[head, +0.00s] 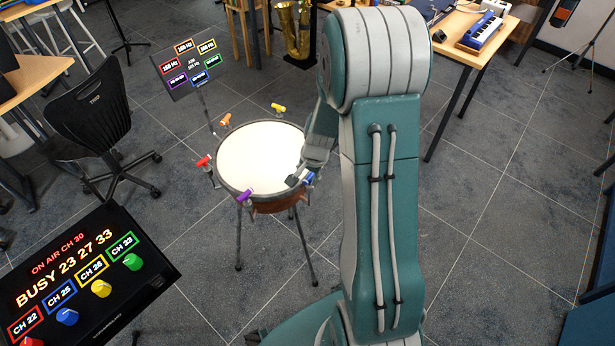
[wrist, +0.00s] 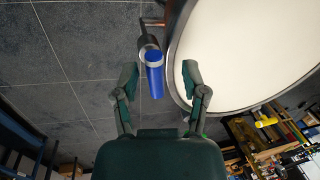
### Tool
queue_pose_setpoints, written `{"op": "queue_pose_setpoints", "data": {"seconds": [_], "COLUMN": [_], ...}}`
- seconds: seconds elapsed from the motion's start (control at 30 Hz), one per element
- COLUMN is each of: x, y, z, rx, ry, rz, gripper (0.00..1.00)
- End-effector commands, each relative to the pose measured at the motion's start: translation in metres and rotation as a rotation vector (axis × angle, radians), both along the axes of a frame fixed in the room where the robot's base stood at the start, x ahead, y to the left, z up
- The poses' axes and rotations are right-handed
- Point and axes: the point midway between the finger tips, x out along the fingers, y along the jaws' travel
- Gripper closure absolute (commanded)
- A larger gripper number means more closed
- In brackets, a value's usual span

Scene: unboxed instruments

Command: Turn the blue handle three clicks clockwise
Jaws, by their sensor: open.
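The blue handle (head: 309,178) sits on the rim of the drum (head: 262,158), at its right front, partly hidden by my gripper (head: 302,176). In the wrist view the blue handle (wrist: 154,75) is a short cylinder on a metal post beside the drum's rim (wrist: 171,70). My gripper (wrist: 160,76) is open, with one finger on each side of the handle. The handle lies between the fingers, nearer the left one, with visible gaps. The right finger overlaps the white drumhead in the picture. I cannot tell the depth between fingertips and handle.
Red (head: 203,161), orange (head: 225,120), yellow (head: 278,108) and purple (head: 245,195) handles ring the drum. A display (head: 187,68) with coloured frequency boxes stands behind it. A panel (head: 95,265) with coloured knobs, one blue, is at lower left. A black chair (head: 95,110) stands left.

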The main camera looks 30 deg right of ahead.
Motion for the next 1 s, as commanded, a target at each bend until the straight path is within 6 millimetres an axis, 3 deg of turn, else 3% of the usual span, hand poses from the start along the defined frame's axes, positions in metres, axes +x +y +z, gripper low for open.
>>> {"op": "queue_pose_setpoints", "data": {"seconds": [0.13, 0.4, 0.47, 0.53, 0.57, 1.0], "x": [0.0016, 0.0021, 0.0020, 0.0020, 0.0020, 0.0013], "y": [-0.0025, -0.0019, -0.0014, -0.0008, -0.0004, 0.0009], "z": [-0.0107, -0.0119, -0.0119, -0.0117, -0.0117, -0.0128], "rx": [0.004, 0.001, 0.001, 0.001, 0.000, 0.005], "ry": [0.001, -0.001, -0.001, -0.001, -0.001, 0.005], "rz": [-0.002, -0.002, -0.002, -0.002, -0.002, 0.020], "gripper": [0.43, 0.43, 0.65, 0.97, 1.00, 1.00]}}
